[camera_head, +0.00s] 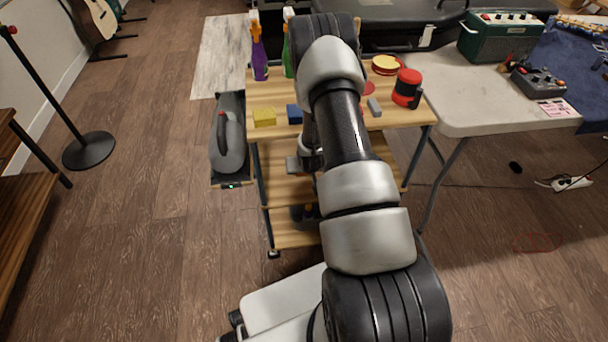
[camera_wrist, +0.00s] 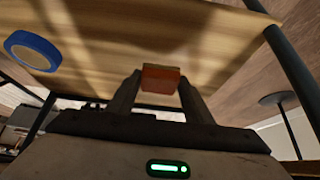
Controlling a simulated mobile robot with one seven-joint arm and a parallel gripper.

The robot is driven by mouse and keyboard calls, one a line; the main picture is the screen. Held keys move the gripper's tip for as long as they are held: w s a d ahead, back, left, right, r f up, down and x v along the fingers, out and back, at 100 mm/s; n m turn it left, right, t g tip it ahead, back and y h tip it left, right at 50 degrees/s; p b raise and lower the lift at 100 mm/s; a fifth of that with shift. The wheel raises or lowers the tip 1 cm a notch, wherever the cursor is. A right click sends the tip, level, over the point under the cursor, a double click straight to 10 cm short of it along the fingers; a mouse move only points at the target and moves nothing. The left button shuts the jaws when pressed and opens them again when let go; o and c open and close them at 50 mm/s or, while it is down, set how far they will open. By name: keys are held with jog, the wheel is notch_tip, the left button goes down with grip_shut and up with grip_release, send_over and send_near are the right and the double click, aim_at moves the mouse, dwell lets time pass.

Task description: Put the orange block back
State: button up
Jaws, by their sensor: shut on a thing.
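In the wrist view, my gripper (camera_wrist: 158,92) is shut on the orange block (camera_wrist: 161,78), held between its two fingertips. The wooden shelf surface (camera_wrist: 110,30) of the cart lies beyond the block. I cannot tell whether the block touches it. In the head view, my arm covers the middle of the wooden cart (camera_head: 335,119), and the orange block is hidden. A yellow block (camera_head: 264,117) and a blue block (camera_head: 294,114) sit near the front edge of the cart's top, left of my arm. A grey block (camera_head: 374,107) lies right of it.
A blue tape roll (camera_wrist: 32,50) lies on the wooden surface in the wrist view. A purple spray bottle (camera_head: 259,55), a green one (camera_head: 287,50) and a red-and-black container (camera_head: 407,88) stand on the cart top. A white table (camera_head: 460,100) stands to the right. Cart legs border the shelves.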

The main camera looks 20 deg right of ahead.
jog(key=shift+w+d, duration=0.15)
jog(key=shift+w, duration=0.45)
jog(key=shift+f+b, duration=0.75)
jog(key=shift+f, duration=0.95)
jog(key=shift+f, duration=0.15)
jog(key=o, duration=1)
jog(key=shift+r, duration=0.2)
jog(key=p+v, duration=0.3)
jog(key=v, duration=0.9)
